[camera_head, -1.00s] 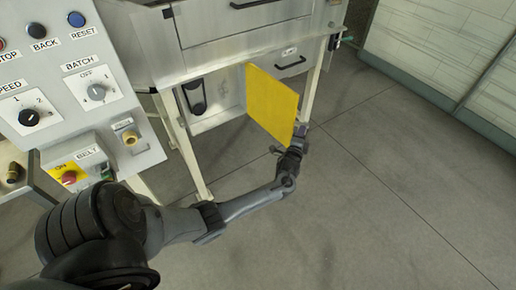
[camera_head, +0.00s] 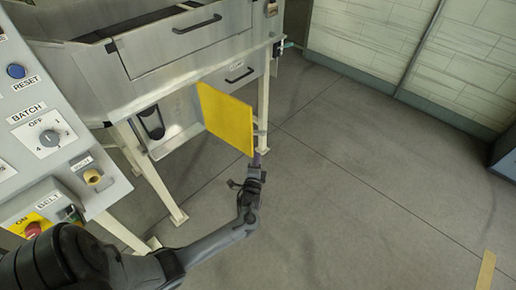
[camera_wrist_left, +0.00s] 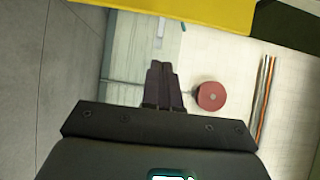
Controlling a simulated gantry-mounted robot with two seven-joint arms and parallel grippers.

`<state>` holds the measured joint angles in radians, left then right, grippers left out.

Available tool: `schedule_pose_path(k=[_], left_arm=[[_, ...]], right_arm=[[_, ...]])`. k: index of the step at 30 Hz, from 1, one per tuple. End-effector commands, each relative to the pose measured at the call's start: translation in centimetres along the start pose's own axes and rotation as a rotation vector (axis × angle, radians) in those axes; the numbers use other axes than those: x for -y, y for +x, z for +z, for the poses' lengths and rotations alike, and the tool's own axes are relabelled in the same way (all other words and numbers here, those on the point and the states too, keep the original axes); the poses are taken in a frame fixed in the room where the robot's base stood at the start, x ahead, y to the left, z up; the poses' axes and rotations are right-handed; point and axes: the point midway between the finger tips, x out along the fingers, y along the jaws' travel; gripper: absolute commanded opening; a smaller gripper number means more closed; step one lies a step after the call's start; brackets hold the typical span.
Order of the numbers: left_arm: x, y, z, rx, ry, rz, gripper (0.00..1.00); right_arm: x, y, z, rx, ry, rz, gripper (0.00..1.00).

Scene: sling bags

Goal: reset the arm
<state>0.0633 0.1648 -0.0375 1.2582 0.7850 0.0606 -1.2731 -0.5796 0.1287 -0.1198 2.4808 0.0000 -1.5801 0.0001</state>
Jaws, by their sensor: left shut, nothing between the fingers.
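My left gripper (camera_head: 257,160) is at the end of my left arm, just below the lower right corner of a yellow panel (camera_head: 226,120) on the machine. In the left wrist view the fingers (camera_wrist_left: 163,84) are together with nothing between them. The yellow panel also shows along the top of the left wrist view (camera_wrist_left: 185,10), apart from the fingertips. My right gripper is in neither view.
A grey machine (camera_head: 170,45) on pale legs stands behind the panel. A control panel (camera_head: 45,130) with knobs and buttons is at the left. A round red part (camera_wrist_left: 211,96) shows beside the fingers in the wrist view. Grey floor (camera_head: 350,200) to the right is open.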

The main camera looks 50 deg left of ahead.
Motion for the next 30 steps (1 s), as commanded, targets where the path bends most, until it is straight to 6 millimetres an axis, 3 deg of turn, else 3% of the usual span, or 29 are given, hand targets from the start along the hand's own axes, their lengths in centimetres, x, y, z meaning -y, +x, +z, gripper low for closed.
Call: schedule_pose_path(k=[3, 10, 17, 20, 23, 26, 30], left_arm=[[0.1, -1.6, 0.0, -0.001, 0.0, 0.001, 0.0], [-0.2, -3.1, 0.1, -0.001, 0.003, 0.002, 0.0], [-3.5, -5.6, 2.3, -0.001, 0.051, 0.054, 0.0], [-5.0, -8.2, 3.7, -0.018, 0.066, 0.081, 0.0], [-5.0, -11.1, 3.3, -0.081, 0.03, 0.136, 0.0], [-5.1, -14.2, 1.8, -0.149, -0.079, 0.269, 0.0], [-4.0, -19.9, -1.3, -0.23, -0.302, 0.547, 0.0]], right_arm=[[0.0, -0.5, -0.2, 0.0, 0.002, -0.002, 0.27], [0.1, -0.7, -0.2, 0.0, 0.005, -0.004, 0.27], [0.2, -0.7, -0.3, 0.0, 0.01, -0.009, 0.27], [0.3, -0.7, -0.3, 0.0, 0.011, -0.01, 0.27], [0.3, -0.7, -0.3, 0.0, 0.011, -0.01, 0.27], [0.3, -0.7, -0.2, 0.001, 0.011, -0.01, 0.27], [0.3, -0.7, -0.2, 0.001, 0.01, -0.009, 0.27]])
